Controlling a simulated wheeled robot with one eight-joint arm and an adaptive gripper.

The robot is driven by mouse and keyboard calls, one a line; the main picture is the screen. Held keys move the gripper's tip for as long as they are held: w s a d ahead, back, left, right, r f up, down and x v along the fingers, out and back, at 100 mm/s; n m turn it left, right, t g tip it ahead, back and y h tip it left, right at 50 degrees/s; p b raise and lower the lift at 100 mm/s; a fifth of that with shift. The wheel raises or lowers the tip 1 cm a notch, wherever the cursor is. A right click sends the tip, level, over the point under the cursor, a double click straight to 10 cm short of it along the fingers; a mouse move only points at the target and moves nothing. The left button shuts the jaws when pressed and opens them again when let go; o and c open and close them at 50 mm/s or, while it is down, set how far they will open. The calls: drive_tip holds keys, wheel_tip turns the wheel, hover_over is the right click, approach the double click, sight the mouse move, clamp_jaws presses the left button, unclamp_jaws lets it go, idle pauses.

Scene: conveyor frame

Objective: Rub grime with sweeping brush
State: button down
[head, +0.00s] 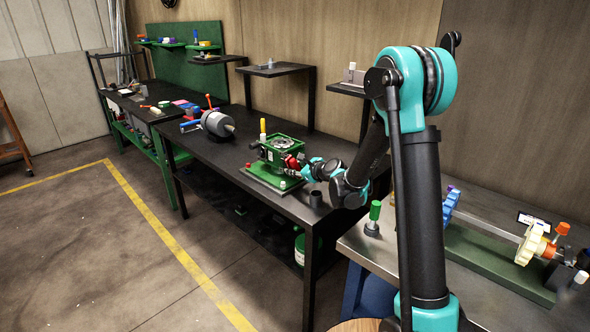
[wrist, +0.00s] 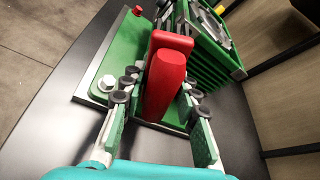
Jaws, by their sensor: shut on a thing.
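My gripper (head: 305,168) reaches to the right side of the green machine (head: 278,149) on the dark workbench. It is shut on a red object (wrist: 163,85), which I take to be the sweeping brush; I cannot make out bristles. In the wrist view the red object stands between the finger pads of my gripper (wrist: 157,90). Its far end overlaps the edge of the green machine (wrist: 212,45); I cannot tell if they touch. The machine sits on a green base plate (wrist: 98,75). I cannot make out any grime.
A metal table (head: 480,222) with a shaft assembly is at the right. The bench front left of the base plate is clear.

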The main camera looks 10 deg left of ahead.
drive_tip(key=shift+w+a, duration=0.4)
drive_tip(key=shift+a, duration=0.15)
drive_tip(key=shift+d, duration=0.1)
drive_tip(key=shift+w+d, duration=1.15)
drive_tip(key=shift+w, duration=0.2)
drive_tip(key=shift+w+d, duration=0.75)
drive_tip(key=shift+w, duration=0.25)
drive_tip(key=shift+w+d, duration=0.7)
drive_tip(key=shift+w, duration=0.3)
drive_tip(key=shift+w+d, duration=0.75)
drive_tip(key=shift+w, duration=0.25)
drive_tip(key=shift+a, duration=0.1)
